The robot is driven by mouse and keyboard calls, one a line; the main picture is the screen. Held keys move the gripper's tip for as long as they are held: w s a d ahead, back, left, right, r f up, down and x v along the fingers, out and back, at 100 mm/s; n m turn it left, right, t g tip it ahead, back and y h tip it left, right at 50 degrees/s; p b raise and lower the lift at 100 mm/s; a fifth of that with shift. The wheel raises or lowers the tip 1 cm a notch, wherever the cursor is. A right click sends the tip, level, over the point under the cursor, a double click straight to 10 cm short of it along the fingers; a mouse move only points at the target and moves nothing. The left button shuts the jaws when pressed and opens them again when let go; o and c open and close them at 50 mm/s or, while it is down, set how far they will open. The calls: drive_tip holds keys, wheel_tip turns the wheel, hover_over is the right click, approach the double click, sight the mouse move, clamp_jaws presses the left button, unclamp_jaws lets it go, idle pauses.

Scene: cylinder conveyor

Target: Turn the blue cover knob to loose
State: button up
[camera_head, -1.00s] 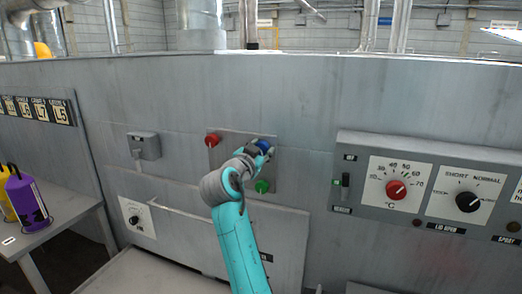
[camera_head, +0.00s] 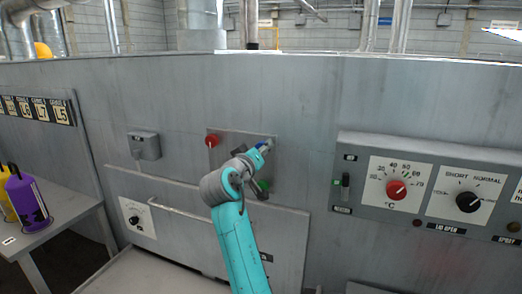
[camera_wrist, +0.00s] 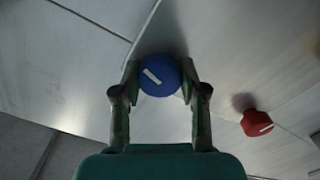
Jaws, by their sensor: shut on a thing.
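The blue cover knob (camera_wrist: 160,76) is round with a white pointer mark and sits on a grey panel (camera_head: 228,140). In the wrist view it is between the two fingers of my gripper (camera_wrist: 160,84), which is shut on it from both sides. The white mark lies tilted, from upper left to lower right in that view. In the head view my gripper (camera_head: 264,148) hides most of the knob (camera_head: 261,145), with only a bit of blue showing.
A red knob (camera_head: 212,141) is at the panel's left and shows in the wrist view (camera_wrist: 257,123). A green knob (camera_head: 264,186) below is partly covered by my arm. A control box (camera_head: 345,222) with dials is to the right. A purple container (camera_head: 27,203) stands on a table at left.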

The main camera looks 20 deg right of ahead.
drive_tip(key=n, duration=0.4)
drive_tip(key=shift+n, duration=0.3)
drive_tip(key=n, duration=0.5)
drive_tip(key=shift+f, duration=0.1)
drive_tip(key=n, duration=0.5)
drive_tip(key=shift+n, duration=0.4)
drive_tip(key=n, duration=0.4)
drive_tip(key=shift+n, duration=0.4)
drive_tip(key=shift+f, duration=0.1)
drive_tip(key=o, duration=1.2)
drive_tip(key=shift+c, duration=0.2)
